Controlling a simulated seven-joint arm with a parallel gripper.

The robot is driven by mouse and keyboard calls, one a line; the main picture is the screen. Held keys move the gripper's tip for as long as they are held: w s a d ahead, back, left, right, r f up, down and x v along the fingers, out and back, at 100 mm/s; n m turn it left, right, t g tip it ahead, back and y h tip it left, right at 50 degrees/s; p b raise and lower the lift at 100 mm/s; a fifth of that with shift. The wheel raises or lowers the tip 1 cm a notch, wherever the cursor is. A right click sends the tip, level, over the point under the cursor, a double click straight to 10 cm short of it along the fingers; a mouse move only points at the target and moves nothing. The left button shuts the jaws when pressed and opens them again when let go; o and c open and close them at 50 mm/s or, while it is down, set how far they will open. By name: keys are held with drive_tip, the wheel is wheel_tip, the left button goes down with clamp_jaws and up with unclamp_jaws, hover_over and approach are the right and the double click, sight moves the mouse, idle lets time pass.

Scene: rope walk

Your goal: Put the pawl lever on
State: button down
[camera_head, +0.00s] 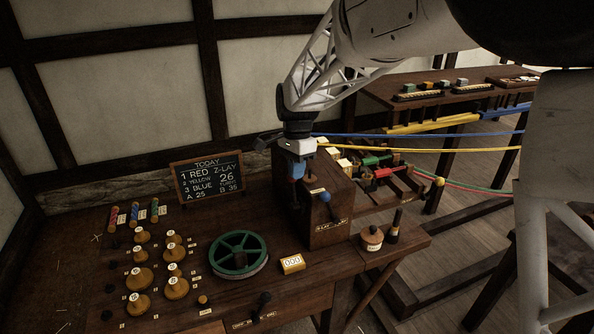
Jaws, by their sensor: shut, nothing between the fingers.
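A lever with a blue knob (325,196) sticks out from the front of the upright wooden headstock box (327,232). I cannot tell for sure that this is the pawl lever; the labels near it are too small to read. My gripper (297,178) points down at the left upper edge of the box, to the left of and slightly above the blue knob. Its fingers are shut and hold nothing. They look apart from the blue knob. My gripper hides part of the box's left edge. Another dark-handled lever (262,300) stands at the bench's front edge.
A chalkboard (207,175) stands behind. Coloured strands (460,150) run right from the box.

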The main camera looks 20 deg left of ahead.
drive_tip(key=shift+r, duration=0.1)
idle(0.3)
wheel_tip(320, 180, up, 12)
drive_tip(key=d, duration=0.1)
drive_tip(key=shift+w+d+f, duration=0.2)
drive_tip(key=shift+d+f, duration=0.05)
drive_tip(key=shift+d, duration=0.1)
idle(0.4)
idle(0.4)
